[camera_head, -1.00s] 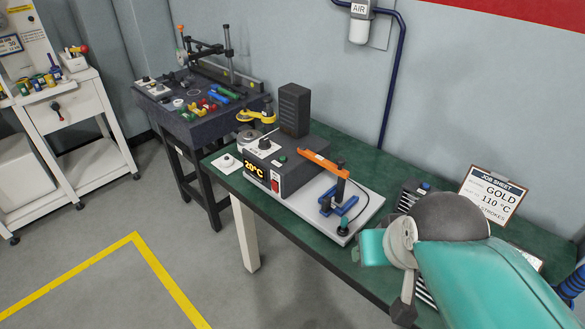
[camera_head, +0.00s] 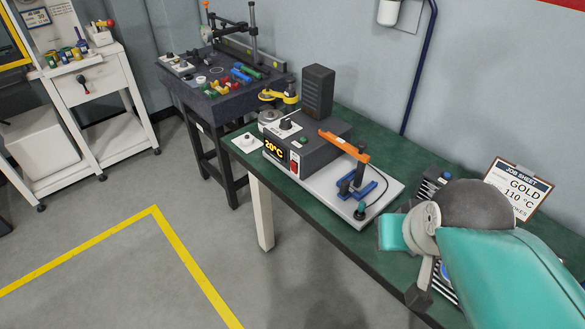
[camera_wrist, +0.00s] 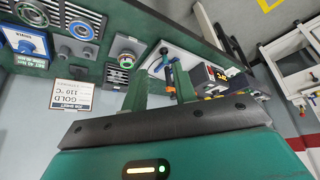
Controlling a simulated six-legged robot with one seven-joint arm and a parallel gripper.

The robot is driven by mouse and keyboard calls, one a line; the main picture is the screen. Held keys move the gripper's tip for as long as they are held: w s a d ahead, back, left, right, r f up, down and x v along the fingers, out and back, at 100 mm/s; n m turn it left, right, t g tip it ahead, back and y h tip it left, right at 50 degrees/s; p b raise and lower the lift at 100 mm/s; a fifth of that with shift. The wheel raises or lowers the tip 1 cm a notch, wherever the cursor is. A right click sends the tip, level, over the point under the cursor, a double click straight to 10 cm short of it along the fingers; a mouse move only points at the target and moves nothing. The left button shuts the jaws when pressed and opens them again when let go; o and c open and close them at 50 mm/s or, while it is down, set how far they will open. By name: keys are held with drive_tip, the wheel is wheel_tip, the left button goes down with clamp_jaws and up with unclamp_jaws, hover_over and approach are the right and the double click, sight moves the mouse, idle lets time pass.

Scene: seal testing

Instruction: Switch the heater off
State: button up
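The heater (camera_head: 330,128) is a dark grey box on a pale base plate on the green bench, with a lit yellow 20°C display (camera_head: 274,150). A red switch (camera_head: 294,162) sits on its front, right of the display; its position is too small to tell. An orange lever (camera_head: 344,146) and a blue fixture (camera_head: 355,188) stand at its right. The heater also shows in the wrist view (camera_wrist: 203,77), beyond my fingers. My gripper (camera_wrist: 158,75) has its two green fingers apart, with nothing seen held between them. It is well away from the switch.
A job sheet (camera_head: 518,190) reading GOLD 110 °C stands behind my arm. A black block (camera_head: 318,91) stands behind the heater. A dark table (camera_head: 215,110) with coloured parts is at the back left. The grey floor before the bench is clear, with yellow lines (camera_head: 180,245).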

clamp_jaws()
idle(1.4)
